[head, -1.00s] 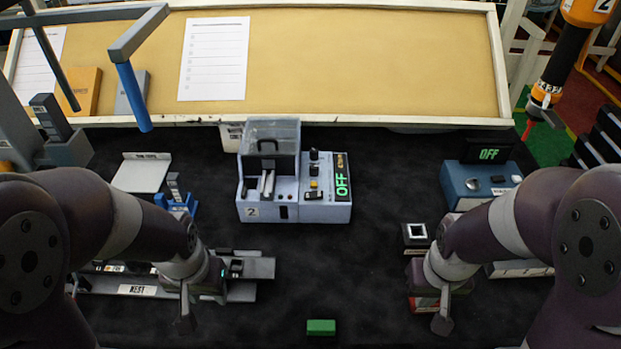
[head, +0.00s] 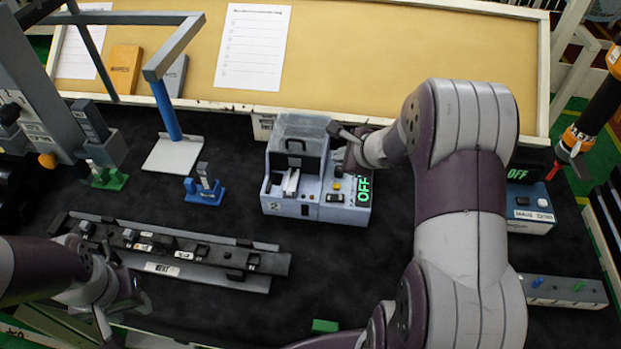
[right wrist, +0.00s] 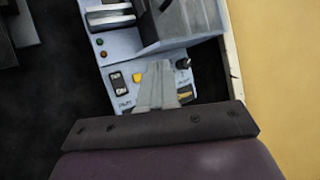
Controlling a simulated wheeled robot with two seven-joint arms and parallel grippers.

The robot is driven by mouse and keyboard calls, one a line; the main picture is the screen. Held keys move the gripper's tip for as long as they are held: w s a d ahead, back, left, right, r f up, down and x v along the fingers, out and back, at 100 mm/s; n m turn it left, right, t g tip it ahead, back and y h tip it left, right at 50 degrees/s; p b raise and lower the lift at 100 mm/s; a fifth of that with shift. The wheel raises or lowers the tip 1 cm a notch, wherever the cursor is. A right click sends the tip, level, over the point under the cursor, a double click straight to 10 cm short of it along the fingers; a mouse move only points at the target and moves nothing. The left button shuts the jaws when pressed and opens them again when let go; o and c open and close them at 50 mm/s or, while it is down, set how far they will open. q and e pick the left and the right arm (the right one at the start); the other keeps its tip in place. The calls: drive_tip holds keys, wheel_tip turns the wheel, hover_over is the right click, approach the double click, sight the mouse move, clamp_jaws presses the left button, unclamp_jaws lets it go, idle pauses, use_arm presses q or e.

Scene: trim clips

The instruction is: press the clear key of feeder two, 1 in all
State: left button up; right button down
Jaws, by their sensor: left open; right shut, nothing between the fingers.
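Feeder two (head: 291,208) is a pale blue-grey box marked 2, with a clear hood and a control panel on its right. The panel has a yellow button (head: 336,186), also in the right wrist view (right wrist: 138,78), beside a black switch (right wrist: 118,84). I cannot read which key is clear. My right gripper (head: 337,131) is shut and empty above the panel's back part; in the right wrist view its fingers (right wrist: 156,80) hide part of the panel, just beside the yellow button. My left gripper (head: 103,325) is open, low at the left.
A long rail fixture (head: 180,254) lies at the left front, with a blue stand (head: 205,190) behind it. A green block (head: 325,326) is at the front. A blue unit (head: 530,212) and a grey strip (head: 560,290) are at the right. The tan board's edge (head: 220,104) runs behind.

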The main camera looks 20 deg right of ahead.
drive_tip(key=shift+w+d+r+m, duration=0.1)
drive_tip(key=shift+w+r+m, duration=0.3)
drive_tip(key=shift+m, duration=0.1)
drive_tip(key=shift+f, duration=0.15)
drive_tip(key=b, duration=0.7)
hover_over(338, 188)
wheel_tip(338, 188, down, 8)
drive_tip(key=shift+s, duration=0.1)
drive_tip(key=shift+f, duration=0.3)
idle(1.2)
drive_tip(key=shift+f+b, duration=0.4)
drive_tip(key=shift+b, duration=0.35)
